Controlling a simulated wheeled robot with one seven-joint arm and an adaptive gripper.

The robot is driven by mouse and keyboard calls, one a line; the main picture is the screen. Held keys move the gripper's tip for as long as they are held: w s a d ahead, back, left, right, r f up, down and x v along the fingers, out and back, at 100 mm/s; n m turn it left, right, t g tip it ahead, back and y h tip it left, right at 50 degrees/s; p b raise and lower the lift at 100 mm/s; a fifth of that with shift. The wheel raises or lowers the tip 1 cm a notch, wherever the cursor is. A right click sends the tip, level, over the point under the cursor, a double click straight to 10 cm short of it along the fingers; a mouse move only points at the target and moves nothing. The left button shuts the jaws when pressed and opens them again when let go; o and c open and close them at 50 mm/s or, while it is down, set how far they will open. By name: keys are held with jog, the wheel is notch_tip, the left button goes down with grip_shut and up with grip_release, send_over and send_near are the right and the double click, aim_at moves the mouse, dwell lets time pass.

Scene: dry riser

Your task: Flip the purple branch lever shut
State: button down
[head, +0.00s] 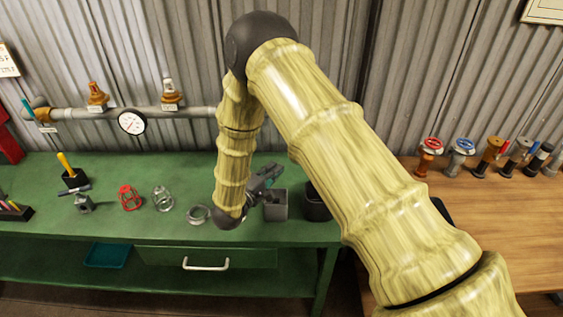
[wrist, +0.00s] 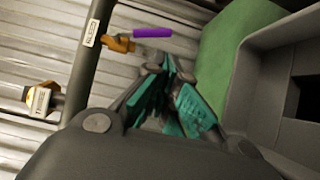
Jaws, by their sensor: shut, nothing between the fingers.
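The purple branch lever (wrist: 151,32) shows in the wrist view at the top. It sits on a brass-orange valve (wrist: 118,43) on the grey pipe (wrist: 88,60) and points out sideways, roughly crosswise to the pipe. In the head view the lever is not visible; my arm covers that stretch of pipe. My gripper (head: 268,172) is in front of the wall, low over the green bench by a grey bin. In the wrist view my gripper (wrist: 172,85) has its teal-padded fingers together and empty, below the lever and apart from it.
A grey bin (head: 276,208) and a black bin (head: 317,205) stand close to my gripper. A gauge (head: 132,122) and brass fittings (head: 170,95) sit on the pipe's left part. Several loose parts lie on the green bench (head: 120,228). Valves stand on the wooden bench (head: 500,200).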

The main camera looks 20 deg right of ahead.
jog(key=shift+v, duration=1.25)
jog(key=w+d+r+n+t+y+b, duration=0.1)
jog(key=d+r+n+t+y+b, duration=0.15)
jog(key=d+n+t+y, duration=0.35)
jog(key=s+d+n+g+y+b, duration=0.1)
jog(key=s+d+n+y, duration=0.1)
jog(key=s+n+y, duration=0.3)
jog(key=s+d+n+g+y+b, duration=0.1)
jog(key=s+d+n+y+b, duration=0.1)
jog(key=s+n+y, duration=0.3)
jog(key=s+y, duration=0.1)
jog(key=s, duration=0.3)
jog(key=shift+s+d, duration=0.25)
jog(key=shift+d, duration=0.15)
